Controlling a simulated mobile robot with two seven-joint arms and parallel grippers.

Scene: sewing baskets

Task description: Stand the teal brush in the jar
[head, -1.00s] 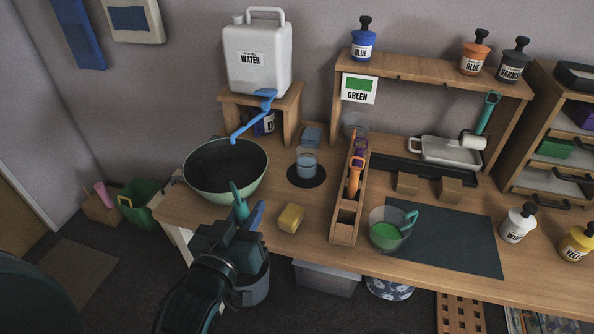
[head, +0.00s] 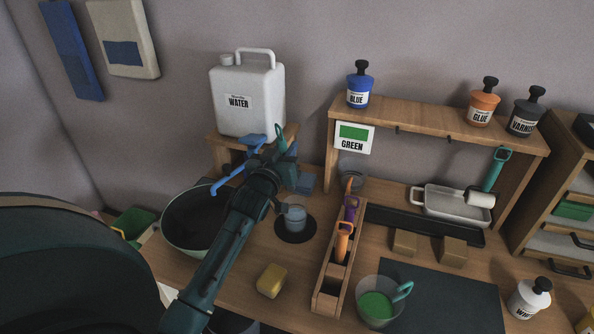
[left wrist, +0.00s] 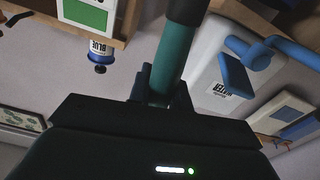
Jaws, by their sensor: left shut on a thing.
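My left gripper (head: 282,163) is shut on the teal brush (head: 281,138), above the back left of the table in front of the water jug. In the head view the brush's teal end points up; its lower part is hidden by the gripper. The left wrist view shows the teal handle (left wrist: 174,60) between the fingers (left wrist: 160,86). A clear jar (head: 295,218) with bluish liquid stands on a dark round coaster, below and slightly right of the gripper. Another clear vessel (head: 352,173) stands behind the wooden organizer, partly hidden. My right gripper is out of view.
The wooden organizer (head: 327,301) holds orange and purple tools right of the coaster. A green bowl (head: 170,238) and blue tap (head: 226,183) are left. A yellow sponge (head: 271,281) and a cup of green paint (head: 376,305) are in front. The water jug (head: 250,98) stands behind.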

